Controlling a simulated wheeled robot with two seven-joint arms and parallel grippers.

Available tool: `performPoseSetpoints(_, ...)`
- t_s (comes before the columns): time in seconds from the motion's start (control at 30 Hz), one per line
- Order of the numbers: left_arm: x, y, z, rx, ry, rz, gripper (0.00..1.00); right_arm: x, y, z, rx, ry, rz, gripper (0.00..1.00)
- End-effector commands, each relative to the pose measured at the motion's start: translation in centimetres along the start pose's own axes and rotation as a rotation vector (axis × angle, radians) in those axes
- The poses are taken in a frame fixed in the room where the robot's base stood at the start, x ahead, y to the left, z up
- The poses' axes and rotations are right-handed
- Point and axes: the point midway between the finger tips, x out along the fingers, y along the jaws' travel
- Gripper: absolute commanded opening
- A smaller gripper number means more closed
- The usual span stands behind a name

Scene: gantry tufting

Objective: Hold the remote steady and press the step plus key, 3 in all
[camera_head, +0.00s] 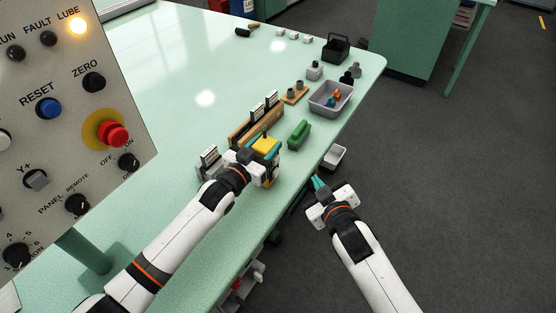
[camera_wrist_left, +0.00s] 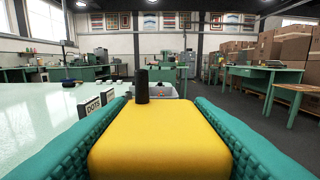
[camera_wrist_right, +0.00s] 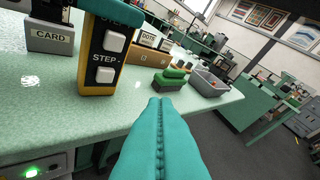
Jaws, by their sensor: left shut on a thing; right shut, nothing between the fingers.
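The remote (camera_head: 265,145) has a yellow body and a dark key face. In the left wrist view its yellow end (camera_wrist_left: 157,138) sits between the teal fingers of my left gripper (camera_head: 263,153), which is shut on it above the table's near edge. The right wrist view shows the remote (camera_wrist_right: 82,72) upright at upper left, with a lower white key (camera_wrist_right: 103,75) under a "STEP -" label and an upper white key (camera_wrist_right: 115,42). The upper key's label is mostly hidden.
A green brush-like thing (camera_head: 299,134) and a grey bin (camera_head: 331,98) lie on the table beyond the remote. A wooden card holder (camera_wrist_right: 150,57) stands behind it. A control panel (camera_head: 60,110) with a lit LUBE lamp fills the head view's left. Open floor lies right.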

Motion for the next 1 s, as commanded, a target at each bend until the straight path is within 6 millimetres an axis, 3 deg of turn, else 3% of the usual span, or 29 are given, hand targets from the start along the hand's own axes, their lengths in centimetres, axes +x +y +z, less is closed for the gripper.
performPoseSetpoints(0.53,0.0,0.0,-0.1,0.000,0.001,0.000,0.15,4.8,3.5,3.6,0.000,-0.002,0.000,0.00)
performPoseSetpoints(1.0,0.0,0.0,-0.1,0.000,0.001,0.000,0.15,5.8,4.3,4.3,-0.001,-0.002,0.000,0.00)
